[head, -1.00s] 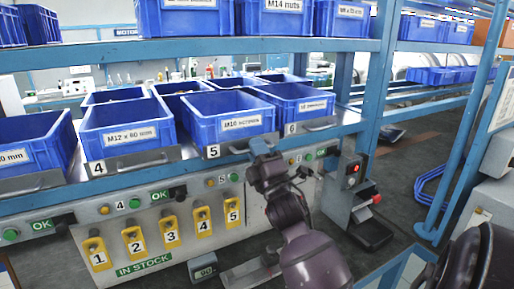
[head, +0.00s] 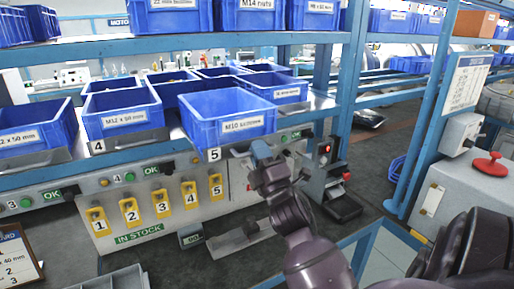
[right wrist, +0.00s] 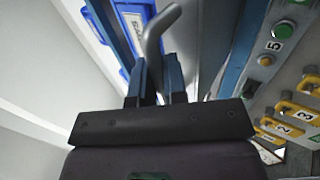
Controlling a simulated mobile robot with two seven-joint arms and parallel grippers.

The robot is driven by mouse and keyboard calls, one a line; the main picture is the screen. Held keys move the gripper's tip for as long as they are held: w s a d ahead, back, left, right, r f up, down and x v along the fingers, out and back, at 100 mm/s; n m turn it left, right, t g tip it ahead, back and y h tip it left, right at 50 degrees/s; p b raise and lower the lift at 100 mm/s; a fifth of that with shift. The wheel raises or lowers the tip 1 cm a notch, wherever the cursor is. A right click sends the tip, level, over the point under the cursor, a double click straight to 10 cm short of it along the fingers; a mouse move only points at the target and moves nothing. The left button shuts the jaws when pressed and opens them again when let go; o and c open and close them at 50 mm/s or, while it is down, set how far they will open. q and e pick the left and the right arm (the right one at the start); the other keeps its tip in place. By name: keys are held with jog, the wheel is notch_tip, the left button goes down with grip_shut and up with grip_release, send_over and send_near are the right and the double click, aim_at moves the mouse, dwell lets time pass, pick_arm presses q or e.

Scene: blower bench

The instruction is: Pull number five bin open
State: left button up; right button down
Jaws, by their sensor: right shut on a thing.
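The number five bin (head: 205,130) is blue, labelled M10 screws, and juts out from the shelf past the bins beside it. A "5" plate (head: 213,155) shows at its front lower edge. My right gripper (head: 262,154) is at the front below this bin, to the right of the plate. In the right wrist view my right gripper (right wrist: 157,90) is shut on a grey bent handle (right wrist: 153,42). In the head view the arm hides most of the handle. My left gripper is not in view.
The number four bin (head: 122,122) sits on the shelf to the left. Yellow numbered holders (head: 161,203) line the panel below. A grey box with a red button (head: 487,165) stands at the right.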

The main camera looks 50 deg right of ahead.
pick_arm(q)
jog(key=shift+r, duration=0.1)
pick_arm(e)
jog(key=shift+s, duration=0.15)
jog(key=c, duration=1.5)
grip_release()
jog(key=shift+o, duration=0.2)
jog(key=shift+f, duration=0.1)
